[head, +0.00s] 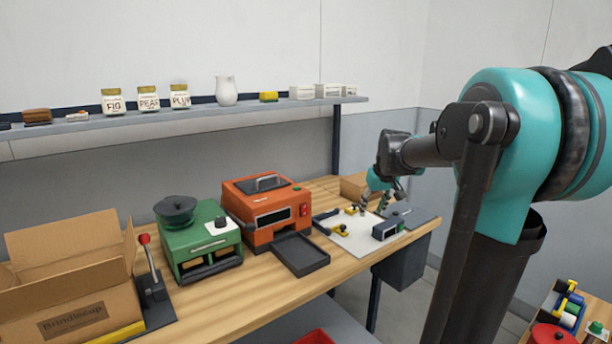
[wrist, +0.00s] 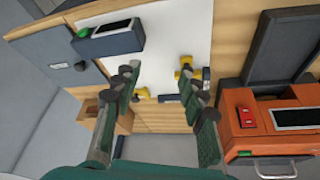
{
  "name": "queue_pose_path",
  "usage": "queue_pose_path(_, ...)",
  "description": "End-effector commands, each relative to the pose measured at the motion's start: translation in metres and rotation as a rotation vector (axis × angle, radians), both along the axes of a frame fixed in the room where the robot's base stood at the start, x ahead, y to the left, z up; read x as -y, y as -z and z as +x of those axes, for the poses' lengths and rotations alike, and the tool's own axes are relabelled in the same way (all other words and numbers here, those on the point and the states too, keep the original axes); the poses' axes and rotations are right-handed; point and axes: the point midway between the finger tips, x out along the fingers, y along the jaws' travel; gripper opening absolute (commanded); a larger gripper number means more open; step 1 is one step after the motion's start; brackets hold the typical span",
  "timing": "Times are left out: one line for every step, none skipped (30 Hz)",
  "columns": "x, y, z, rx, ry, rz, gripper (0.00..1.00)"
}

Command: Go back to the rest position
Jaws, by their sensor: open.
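My gripper (head: 374,203) is at the right end of the workbench, above a white sheet (head: 354,243). In the wrist view my gripper (wrist: 159,80) has its two fingers well apart, with nothing between them. The white sheet (wrist: 175,35) lies beyond the fingertips there. Small yellow and dark pieces (wrist: 185,71) lie on the sheet near the right fingertip. A dark box with a display and a green button (wrist: 112,37) sits at the sheet's left in the wrist view and right of my gripper in the head view (head: 388,229).
An orange machine (head: 268,214) with a dark tray (head: 300,254) stands left of the sheet. Further left are a green machine (head: 200,247), a red-knobbed lever (head: 145,240) and an open carton (head: 75,275). A shelf (head: 200,121) with jars runs along the back wall.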

Motion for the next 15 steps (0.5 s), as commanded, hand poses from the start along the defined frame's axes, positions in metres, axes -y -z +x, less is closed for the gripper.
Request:
queue_pose_path(-0.001,0.007,-0.008,-0.001,0.005,0.000,0.42)
queue_pose_path(-0.002,0.011,-0.013,-0.002,0.009,0.000,0.42)
queue_pose_path(-0.003,0.017,-0.020,-0.002,0.015,0.000,0.42)
queue_pose_path(-0.004,0.021,-0.025,-0.003,0.020,0.000,0.42)
queue_pose_path(-0.005,0.026,-0.032,-0.004,0.026,0.000,0.42)
queue_pose_path(-0.005,0.033,-0.041,-0.005,0.032,-0.001,0.42)
queue_pose_path(-0.006,0.039,-0.048,-0.006,0.039,-0.001,0.42)
queue_pose_path(-0.007,0.045,-0.056,-0.007,0.045,0.000,0.42)
queue_pose_path(-0.009,0.054,-0.066,-0.008,0.053,-0.001,0.42)
queue_pose_path(-0.010,0.061,-0.075,-0.009,0.060,0.000,0.42)
queue_pose_path(-0.011,0.068,-0.084,-0.009,0.067,0.001,0.42)
queue_pose_path(-0.012,0.078,-0.098,-0.011,0.077,0.000,0.42)
queue_pose_path(-0.013,0.087,-0.109,-0.012,0.086,0.000,0.42)
queue_pose_path(-0.014,0.096,-0.121,-0.013,0.095,0.000,0.42)
queue_pose_path(-0.015,0.110,-0.139,-0.014,0.109,0.000,0.42)
